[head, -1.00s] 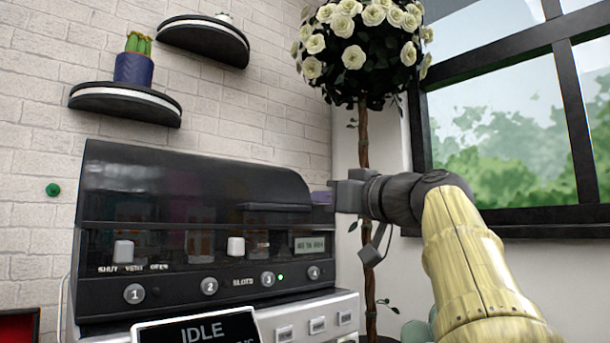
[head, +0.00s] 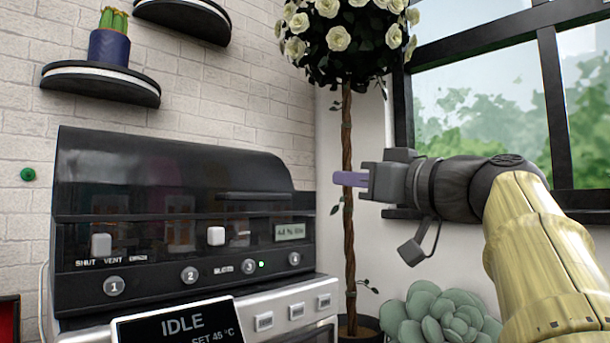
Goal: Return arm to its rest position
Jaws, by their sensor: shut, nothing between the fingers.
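My arm comes in from the lower right, its yellow forearm reaching up to a dark wrist. My gripper (head: 348,180) points left, level, with its purple fingers together and nothing held. It is in the air to the right of the black-lidded machine (head: 170,215), apart from it, and in front of the flower tree's trunk. The machine's lid is down. Its front has numbered knobs, white sliders, a lit green lamp near knob 3 and a screen (head: 180,326) reading IDLE, SET 45 °C.
A potted tree with white flowers (head: 350,40) stands behind my gripper. A green succulent (head: 440,318) sits below my wrist. Wall shelves (head: 100,86) hang at upper left, one with a cactus pot (head: 109,46). A window (head: 490,115) is at right. Open air lies between machine and arm.

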